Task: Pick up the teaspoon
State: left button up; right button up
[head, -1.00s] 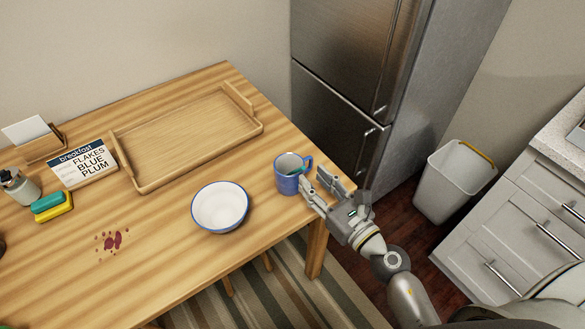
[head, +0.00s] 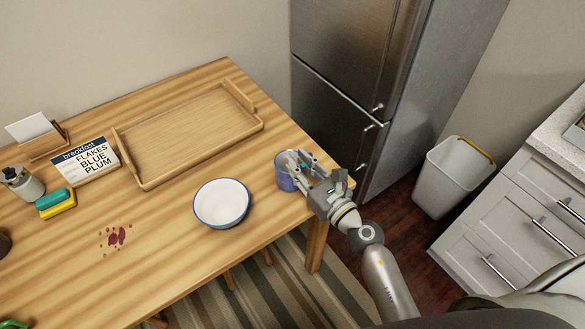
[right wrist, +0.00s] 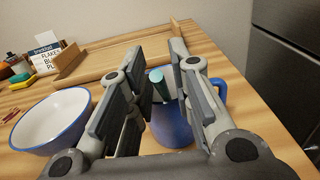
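The teaspoon shows as a teal handle (head: 303,167) standing in the blue mug (head: 284,181) near the table's right corner. In the right wrist view its handle (right wrist: 159,86) leans up out of the mug (right wrist: 172,128); the rest of the spoon is hidden inside. My right gripper (head: 302,160) is over the mug with its fingers apart. In the right wrist view, the handle lies between the two fingers, with a visible gap to the left one; contact with the right one is unclear. My left gripper is not in view.
A white bowl with a blue rim (head: 221,204) stands left of the mug. A wooden tray (head: 128,160) lies behind them. The fridge (head: 340,90) stands beyond the table.

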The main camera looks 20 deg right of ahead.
grip_shut()
notch_tip(320, 180, up, 9)
jog(key=p, duration=0.6)
jog(key=shift+f, duration=0.1)
jog(key=shift+r, duration=0.65)
jog(key=s+d+r+m+h, duration=0.2)
jog(key=s+h, duration=0.1)
jog(key=s, duration=0.4)
jog(key=s+d+r+m+t+h, duration=0.1)
jog(key=s+d+r+h, duration=0.1)
jog(key=s, duration=0.5)
jog(key=shift+d+m+h, duration=0.3)
jog(key=shift+m+h, duration=0.1)
jog(key=shift+h, duration=0.2)
